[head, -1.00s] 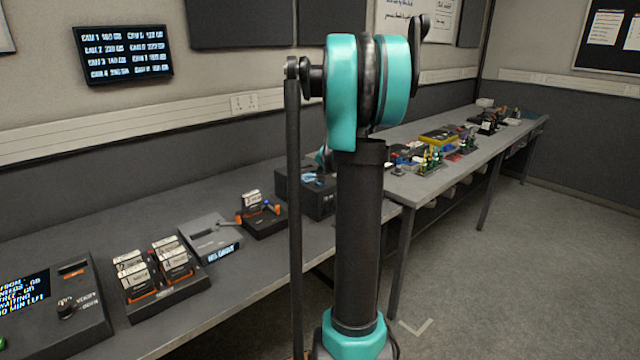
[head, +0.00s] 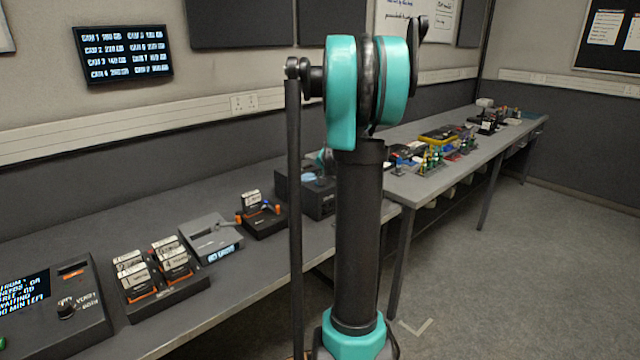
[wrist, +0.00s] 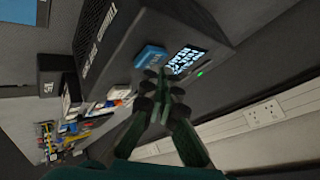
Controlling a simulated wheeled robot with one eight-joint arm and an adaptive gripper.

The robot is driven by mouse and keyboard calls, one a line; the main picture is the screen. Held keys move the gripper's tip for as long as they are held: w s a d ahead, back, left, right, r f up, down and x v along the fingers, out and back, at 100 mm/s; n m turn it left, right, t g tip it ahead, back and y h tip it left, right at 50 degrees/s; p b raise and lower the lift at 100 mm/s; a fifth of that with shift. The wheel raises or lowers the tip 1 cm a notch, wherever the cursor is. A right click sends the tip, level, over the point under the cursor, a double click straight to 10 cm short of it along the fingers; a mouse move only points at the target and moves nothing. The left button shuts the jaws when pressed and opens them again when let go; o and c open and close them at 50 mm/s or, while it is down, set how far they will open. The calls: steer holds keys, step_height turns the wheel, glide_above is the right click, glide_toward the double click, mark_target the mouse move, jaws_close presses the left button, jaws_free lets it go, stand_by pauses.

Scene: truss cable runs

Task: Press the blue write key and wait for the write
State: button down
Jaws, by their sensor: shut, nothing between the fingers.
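The blue write key (wrist: 150,58) is on the face of a black box (wrist: 118,48) in the wrist view, beside a small lit screen (wrist: 186,60) with a green light below it. The screen's text is too small to read. My gripper (wrist: 162,78) is shut and empty. Its fingertips are at the edge of the blue key; I cannot tell whether they touch it. In the head view the black box (head: 292,190) stands on the bench, partly hidden behind my arm, and the fingertips cannot be made out.
A grey unit (head: 208,240) with a lit display, a card rack (head: 158,275) and a console with a knob (head: 68,308) stand along the bench to the left. A second bench (head: 455,128) with several small items runs off to the right. The floor at right is clear.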

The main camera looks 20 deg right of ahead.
steer(key=shift+f, duration=0.5)
stand_by(0.4)
steer(key=shift+r, duration=1)
steer(key=shift+r, duration=2.5)
steer(key=s+a+f+n+g, duration=0.1)
steer(key=s+a+f+n, duration=0.2)
steer(key=s, duration=0.9)
steer(key=s+a+f+n+g, duration=0.2)
steer(key=s+a+f+n, duration=0.1)
steer(key=s+a+f, duration=0.7)
steer(key=s+a+f+n+g, duration=0.2)
steer(key=s+a+f, duration=0.5)
steer(key=s, duration=0.8)
steer(key=shift+s+a+f+n+y, duration=0.15)
steer(key=shift+a+n+y, duration=0.25)
steer(key=shift+n, duration=0.5)
